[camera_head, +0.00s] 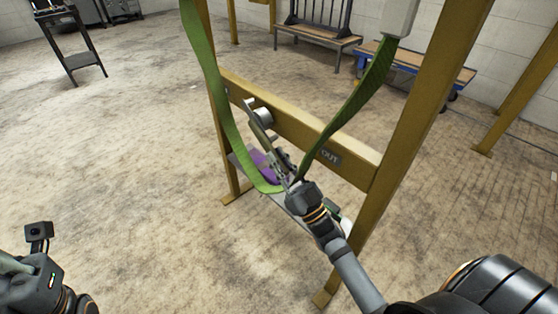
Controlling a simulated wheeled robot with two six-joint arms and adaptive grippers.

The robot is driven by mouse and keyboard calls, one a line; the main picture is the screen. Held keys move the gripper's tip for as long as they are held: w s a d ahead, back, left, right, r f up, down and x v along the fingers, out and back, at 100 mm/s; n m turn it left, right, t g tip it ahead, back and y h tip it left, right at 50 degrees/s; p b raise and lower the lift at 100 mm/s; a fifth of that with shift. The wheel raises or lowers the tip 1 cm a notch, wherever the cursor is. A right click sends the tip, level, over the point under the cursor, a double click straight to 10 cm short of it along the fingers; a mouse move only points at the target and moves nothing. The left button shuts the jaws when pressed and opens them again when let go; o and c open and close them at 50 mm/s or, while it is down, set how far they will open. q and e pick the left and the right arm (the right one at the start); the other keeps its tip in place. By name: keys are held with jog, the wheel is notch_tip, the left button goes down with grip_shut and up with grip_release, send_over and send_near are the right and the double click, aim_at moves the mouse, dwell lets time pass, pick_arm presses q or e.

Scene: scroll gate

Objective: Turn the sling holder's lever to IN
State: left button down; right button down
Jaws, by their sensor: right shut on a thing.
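The sling holder is a yellow-brown crossbar (352,172) between two posts, with a silver round hub (263,115) on its left part. A lever (258,125) slants from the hub down to the right. My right gripper (281,163) is shut on the lever's lower end, and its fingers partly hide it. An OUT label (330,157) sits on the crossbar to the right; I cannot see an IN label. A green sling (226,108) hangs in a loop around this spot. My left gripper (14,266) is at the lower left edge, partly cut off, away from the frame.
A purple thing (264,166) lies on a grey shelf behind the sling's bottom. The right post (418,105) stands close to my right arm. A bench (318,36), a blue cart (405,57) and a black stand (75,50) are farther back. The left floor is clear.

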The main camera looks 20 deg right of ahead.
jog(key=shift+f, duration=0.15)
jog(key=c, duration=1.3)
grip_release()
jog(key=v, duration=1.2)
